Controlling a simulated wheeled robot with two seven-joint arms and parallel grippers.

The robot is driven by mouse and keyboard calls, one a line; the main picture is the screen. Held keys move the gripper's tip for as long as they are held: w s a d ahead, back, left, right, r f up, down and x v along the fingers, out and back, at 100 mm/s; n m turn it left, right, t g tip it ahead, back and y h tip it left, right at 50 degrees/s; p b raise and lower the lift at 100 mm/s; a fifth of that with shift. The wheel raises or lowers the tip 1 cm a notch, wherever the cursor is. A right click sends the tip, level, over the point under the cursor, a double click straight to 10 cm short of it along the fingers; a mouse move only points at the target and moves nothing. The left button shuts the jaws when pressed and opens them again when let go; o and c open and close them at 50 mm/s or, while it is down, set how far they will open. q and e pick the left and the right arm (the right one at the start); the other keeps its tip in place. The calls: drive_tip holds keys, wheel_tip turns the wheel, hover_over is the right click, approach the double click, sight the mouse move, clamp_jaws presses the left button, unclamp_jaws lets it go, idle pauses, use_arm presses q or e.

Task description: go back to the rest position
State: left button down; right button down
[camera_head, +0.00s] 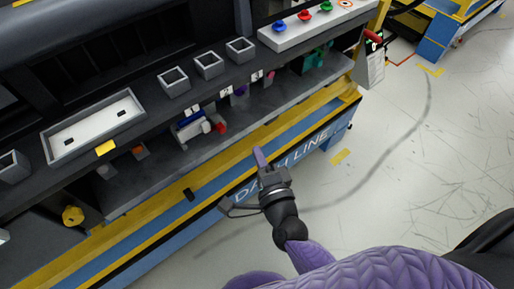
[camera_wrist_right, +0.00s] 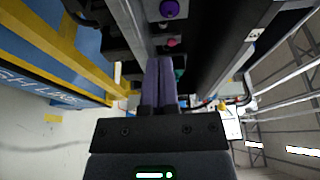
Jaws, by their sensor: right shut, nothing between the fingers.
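My right gripper (camera_head: 259,158) is shut and empty, its purple fingers together in front of the yellow front edge of the dashboard station. In the right wrist view the closed fingers (camera_wrist_right: 160,82) point along the station's lower shelf. My right arm comes up from the bottom of the head view. My left gripper is not in view.
The station has a grey tray (camera_head: 93,126), small square bins (camera_head: 209,65) and a panel with coloured buttons (camera_head: 307,17). Its lower shelf (camera_head: 165,172) holds several small parts, one red (camera_head: 220,127). Open floor (camera_head: 420,150) lies to the right.

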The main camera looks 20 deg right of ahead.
drive_tip(key=s+a+f+n+g+y, duration=0.1)
drive_tip(key=s+a+n+g+y, duration=0.2)
drive_tip(key=n, duration=0.4)
drive_tip(key=s+a+f+n+g+y, duration=0.1)
drive_tip(key=s+n+g+y, duration=0.1)
drive_tip(key=s+n+g, duration=0.4)
drive_tip(key=s+d+n+g+h, duration=0.4)
drive_tip(key=s+d+n+g, duration=0.2)
drive_tip(key=s+d+n, duration=0.15)
drive_tip(key=s+d+f+g+h, duration=0.1)
drive_tip(key=s+f, duration=0.2)
drive_tip(key=f, duration=0.7)
drive_tip(key=s+d+f+g, duration=0.1)
drive_tip(key=s+f, duration=0.2)
drive_tip(key=f, duration=0.7)
drive_tip(key=s+d+f, duration=0.2)
drive_tip(key=s+f, duration=0.2)
drive_tip(key=s, duration=0.2)
drive_tip(key=s+d+f+g, duration=0.1)
drive_tip(key=s+f, duration=0.3)
drive_tip(key=s, duration=0.3)
drive_tip(key=shift+d+f+h, duration=0.2)
drive_tip(key=shift+d+h, duration=0.1)
drive_tip(key=shift+d, duration=0.05)
drive_tip(key=shift+s, duration=0.1)
